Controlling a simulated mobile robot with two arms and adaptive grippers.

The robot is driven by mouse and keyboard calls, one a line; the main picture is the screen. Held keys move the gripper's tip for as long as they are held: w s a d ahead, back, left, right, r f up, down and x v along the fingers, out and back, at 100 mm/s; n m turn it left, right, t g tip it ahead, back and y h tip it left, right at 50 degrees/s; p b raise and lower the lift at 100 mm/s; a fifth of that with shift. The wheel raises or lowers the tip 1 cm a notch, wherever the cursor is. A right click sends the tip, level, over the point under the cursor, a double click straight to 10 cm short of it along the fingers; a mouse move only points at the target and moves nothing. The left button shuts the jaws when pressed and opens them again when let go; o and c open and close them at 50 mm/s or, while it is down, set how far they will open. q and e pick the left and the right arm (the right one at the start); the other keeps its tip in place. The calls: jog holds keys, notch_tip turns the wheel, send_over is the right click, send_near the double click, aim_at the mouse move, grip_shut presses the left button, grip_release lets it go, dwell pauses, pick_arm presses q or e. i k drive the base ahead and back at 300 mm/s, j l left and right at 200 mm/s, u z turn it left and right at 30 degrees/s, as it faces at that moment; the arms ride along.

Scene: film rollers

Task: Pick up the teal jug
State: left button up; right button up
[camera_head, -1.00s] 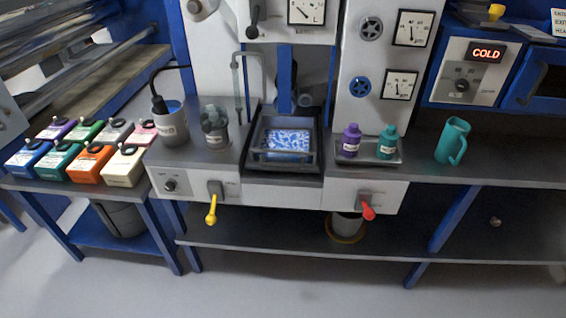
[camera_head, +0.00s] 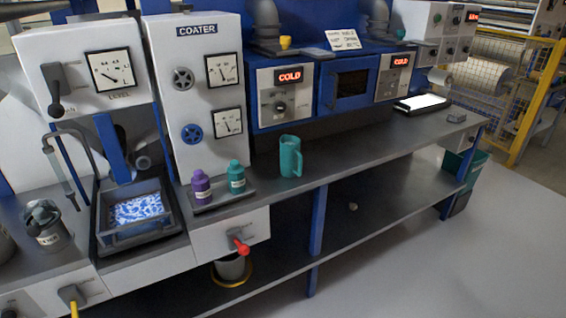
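The teal jug (camera_head: 290,156) stands upright on the grey bench top (camera_head: 358,143), right of the small bottles and in front of the blue oven unit. Its handle is on the right side. Nothing touches it. Neither of my grippers shows in the head view.
A purple bottle (camera_head: 201,187) and a teal bottle (camera_head: 236,177) stand on a small tray left of the jug. A tray of blue-patterned liquid (camera_head: 139,209) is further left. A red-handled lever (camera_head: 240,246) juts from the bench front. The bench right of the jug is clear up to a white-topped tablet (camera_head: 423,102).

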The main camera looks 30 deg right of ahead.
aim_at(291, 157)
jog(key=i+l+u, duration=0.1)
jog(key=l, duration=0.3)
jog(key=i+l, duration=0.1)
jog(key=l, duration=0.35)
jog(key=i+l+u, duration=0.15)
jog(key=l, duration=0.25)
